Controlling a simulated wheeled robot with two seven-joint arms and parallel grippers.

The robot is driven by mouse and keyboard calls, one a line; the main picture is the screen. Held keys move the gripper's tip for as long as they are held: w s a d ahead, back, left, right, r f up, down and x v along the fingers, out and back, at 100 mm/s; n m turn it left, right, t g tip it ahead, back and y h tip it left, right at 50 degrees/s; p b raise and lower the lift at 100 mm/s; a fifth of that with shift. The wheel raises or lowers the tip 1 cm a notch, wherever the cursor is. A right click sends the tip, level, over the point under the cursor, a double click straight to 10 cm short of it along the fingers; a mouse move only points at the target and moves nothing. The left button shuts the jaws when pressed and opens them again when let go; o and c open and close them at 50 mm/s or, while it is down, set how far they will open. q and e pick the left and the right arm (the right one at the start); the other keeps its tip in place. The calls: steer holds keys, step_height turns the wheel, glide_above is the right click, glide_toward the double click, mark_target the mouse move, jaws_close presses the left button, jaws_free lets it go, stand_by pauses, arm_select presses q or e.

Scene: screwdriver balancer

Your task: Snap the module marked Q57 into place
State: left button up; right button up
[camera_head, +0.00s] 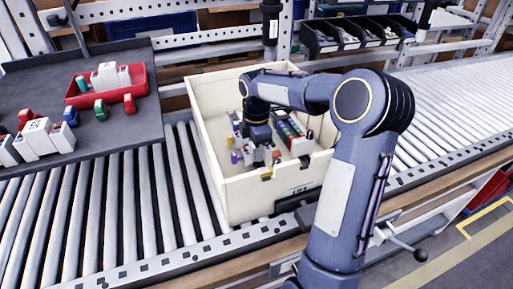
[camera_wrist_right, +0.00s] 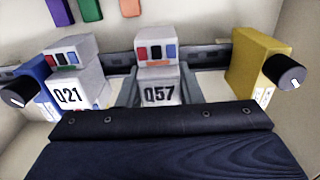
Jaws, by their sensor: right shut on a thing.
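The module marked Q57 (camera_wrist_right: 158,92) is a pale grey block with red and blue patches on its upper face. It is in the middle of the right wrist view, between the fingers of my right gripper (camera_head: 260,150), which is shut on it. The gripper reaches down inside a cream box (camera_head: 245,195). A rail (camera_wrist_right: 112,72) runs behind Q57; I cannot tell whether Q57 touches it. A similar module marked Q21 (camera_wrist_right: 70,92) stands to its left, a yellow block (camera_wrist_right: 252,68) to its right, with gaps between. My left gripper is out of view.
The box stands on a roller conveyor (camera_head: 80,220), with walls close around the gripper. A grey tray (camera_head: 130,135) at left holds a red bin (camera_head: 140,90) and loose modules (camera_head: 38,135). Black knobs (camera_wrist_right: 285,72) stick out beside Q57's neighbours.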

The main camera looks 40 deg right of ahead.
steer(key=shift+f, duration=0.4)
stand_by(0.3)
stand_by(0.4)
steer(key=o, duration=1.2)
steer(key=shift+c, duration=0.2)
steer(key=shift+r, duration=0.1)
step_height(320, 180, up, 8)
steer(key=shift+f+p, duration=0.2)
steer(key=shift+p, duration=0.5)
